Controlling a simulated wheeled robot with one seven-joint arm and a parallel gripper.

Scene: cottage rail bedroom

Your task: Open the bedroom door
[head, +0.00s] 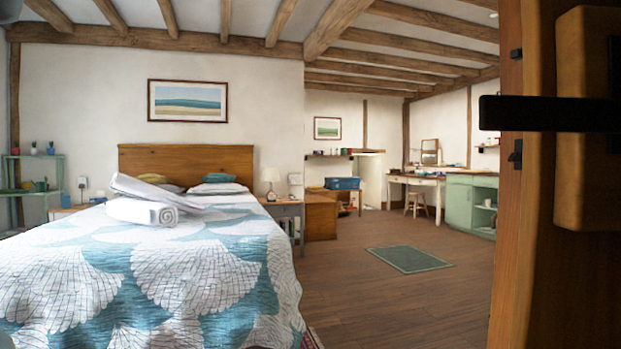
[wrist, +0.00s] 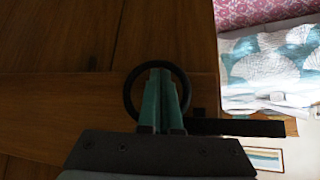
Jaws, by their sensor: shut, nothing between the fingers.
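The wooden door (wrist: 60,60) fills the left and middle of the wrist view. In the head view the door (head: 538,250) stands at the right, with the bedroom visible past its edge. A black latch bar (head: 550,113) sticks out beyond the door's edge; it also shows in the wrist view (wrist: 240,127). A black ring handle (wrist: 128,92) is on the door. My gripper (wrist: 160,73) is shut and empty, its teal fingers overlapping the ring in the picture. I cannot tell whether they touch it. My gripper does not show in the head view.
A bed (head: 150,275) with a patterned cover fills the left. Open wooden floor (head: 390,310) lies between bed and door, with a green mat (head: 410,259) farther back. A bedside table (head: 285,210) and green cabinet (head: 470,205) stand beyond.

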